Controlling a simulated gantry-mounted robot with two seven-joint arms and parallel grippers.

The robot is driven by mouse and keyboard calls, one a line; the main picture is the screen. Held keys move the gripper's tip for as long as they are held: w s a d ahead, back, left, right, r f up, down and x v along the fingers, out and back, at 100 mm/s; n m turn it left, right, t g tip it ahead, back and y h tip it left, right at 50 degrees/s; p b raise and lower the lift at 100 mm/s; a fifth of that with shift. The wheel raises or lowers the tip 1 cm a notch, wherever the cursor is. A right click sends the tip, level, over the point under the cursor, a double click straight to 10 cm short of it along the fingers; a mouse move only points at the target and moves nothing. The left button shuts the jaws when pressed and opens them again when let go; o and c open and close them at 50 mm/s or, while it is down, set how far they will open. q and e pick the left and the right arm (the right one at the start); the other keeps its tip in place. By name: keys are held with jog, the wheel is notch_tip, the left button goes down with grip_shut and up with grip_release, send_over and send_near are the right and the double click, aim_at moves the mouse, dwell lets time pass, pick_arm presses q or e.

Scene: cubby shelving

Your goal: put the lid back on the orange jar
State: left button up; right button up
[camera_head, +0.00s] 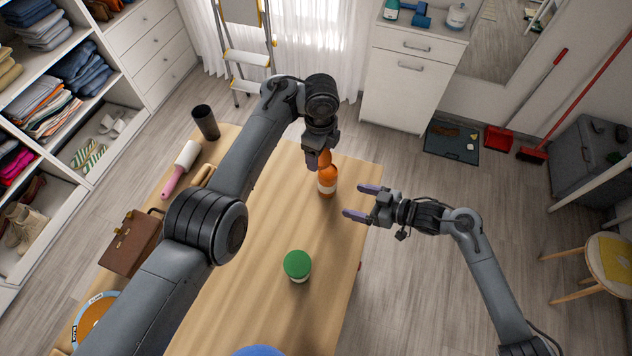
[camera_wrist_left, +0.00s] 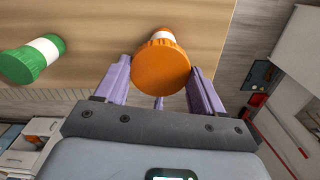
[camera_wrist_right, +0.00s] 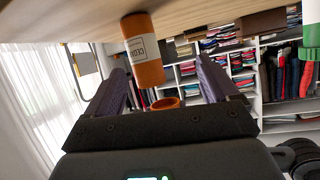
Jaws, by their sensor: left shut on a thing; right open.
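The orange jar (camera_head: 327,187) with a white label stands upright near the table's far right edge. My left gripper (camera_head: 319,160) is shut on the orange lid (camera_wrist_left: 162,66), directly above the jar in the head view. In the right wrist view, which is upside down, the lid (camera_wrist_right: 165,103) shows its hollow underside, apart from the jar (camera_wrist_right: 142,50) and a little off to its side. My right gripper (camera_head: 357,202) is open and empty, to the right of the jar, with its fingers pointing towards it.
A green-lidded jar (camera_head: 297,265) stands nearer on the table (camera_head: 250,310). A brown bag (camera_head: 133,243), a pink-handled roller (camera_head: 181,168) and a dark cup (camera_head: 206,122) are along the left side. The table around the orange jar is clear.

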aim_at(327, 176)
pick_arm(q)
jog(key=d, duration=0.1)
jog(key=d+r, duration=0.1)
jog(key=shift+d+r, duration=0.3)
jog(key=shift+d, duration=0.05)
jog(key=shift+a+r, duration=0.1)
pick_arm(e)
jog(key=shift+t, duration=0.3)
jog(key=w+r, duration=0.3)
jog(key=shift+d+r, duration=0.3)
jog(key=shift+r, duration=0.05)
jog(key=shift+x, duration=6)
jog(key=c, duration=1.5)
pick_arm(q)
jog(key=shift+f, duration=2.55)
